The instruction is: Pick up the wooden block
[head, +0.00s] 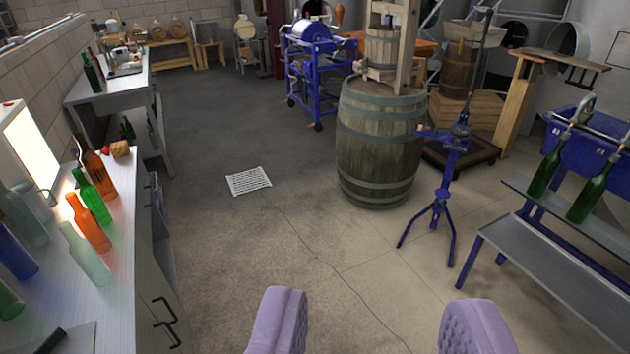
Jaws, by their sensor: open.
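A small brown block (120,149), which looks like the wooden block, sits on the left counter near its far right edge. It is beyond several bottles and is small in the picture. My gripper (379,312) shows at the bottom of the view as two purple padded fingers set wide apart. It is open, with only bare floor showing between the fingers. The block is far ahead and to the left of my gripper, and nothing touches it from my side.
The left counter (110,318) holds orange, green, pale and blue bottles; a small red thing lies beside the block. A barrel (379,140), a blue stand (443,190) and a bottle bench (560,262) stand right.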

